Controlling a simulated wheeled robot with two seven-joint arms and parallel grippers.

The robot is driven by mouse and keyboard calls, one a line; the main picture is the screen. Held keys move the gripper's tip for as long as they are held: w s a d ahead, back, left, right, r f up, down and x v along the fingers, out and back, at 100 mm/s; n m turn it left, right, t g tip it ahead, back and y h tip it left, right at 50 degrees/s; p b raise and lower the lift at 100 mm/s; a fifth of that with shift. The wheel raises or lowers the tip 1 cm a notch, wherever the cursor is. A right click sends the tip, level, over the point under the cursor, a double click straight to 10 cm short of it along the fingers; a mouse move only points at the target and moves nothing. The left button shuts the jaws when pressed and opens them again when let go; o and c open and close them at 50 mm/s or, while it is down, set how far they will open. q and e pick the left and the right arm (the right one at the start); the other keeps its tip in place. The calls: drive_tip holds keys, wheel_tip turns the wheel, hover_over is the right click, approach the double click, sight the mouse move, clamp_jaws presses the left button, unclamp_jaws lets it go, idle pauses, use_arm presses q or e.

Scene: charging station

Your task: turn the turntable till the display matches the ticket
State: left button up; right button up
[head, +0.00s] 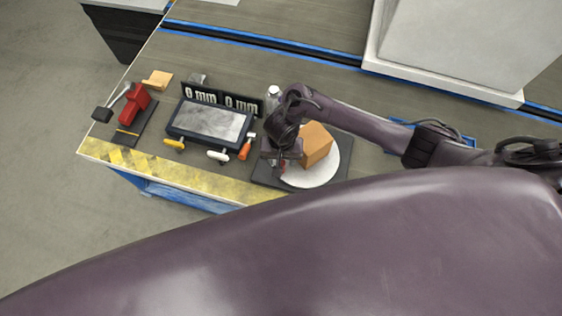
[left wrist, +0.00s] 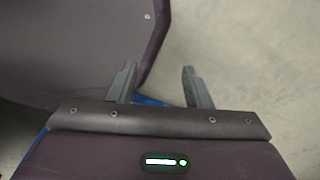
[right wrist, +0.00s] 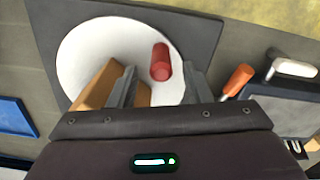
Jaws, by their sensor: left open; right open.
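The turntable (head: 326,176) is a white disc on a dark square base at the front of the bench. In the right wrist view the disc (right wrist: 85,50) carries a red upright peg (right wrist: 160,62) and an orange-brown block (right wrist: 97,84). The block also shows in the head view (head: 317,143). My right gripper (right wrist: 158,76) is open above the disc, its fingers on either side of the peg; contact cannot be told. Two black panels, left (head: 199,94) and right (head: 242,104), each seem to read "0 mm"; the small digits are uncertain. My left gripper (left wrist: 158,70) is open and empty over floor.
A grey-topped tray (head: 210,121) lies left of the turntable, with small yellow, white and orange-handled tools along its front. A red clamp-like tool (head: 134,103) stands farther left. A bottle (head: 272,94) stands behind my right gripper. A large pale cabinet (head: 460,45) is at the back right.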

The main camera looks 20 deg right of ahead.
drive_tip(key=shift+w+f, duration=0.1)
drive_tip(key=shift+f, duration=1.25)
use_arm(q)
drive_tip(key=shift+w+f, duration=0.25)
drive_tip(key=shift+w, duration=0.25)
drive_tip(key=shift+w+f, duration=0.2)
drive_tip(key=shift+w, duration=0.25)
use_arm(e)
clamp_jaws()
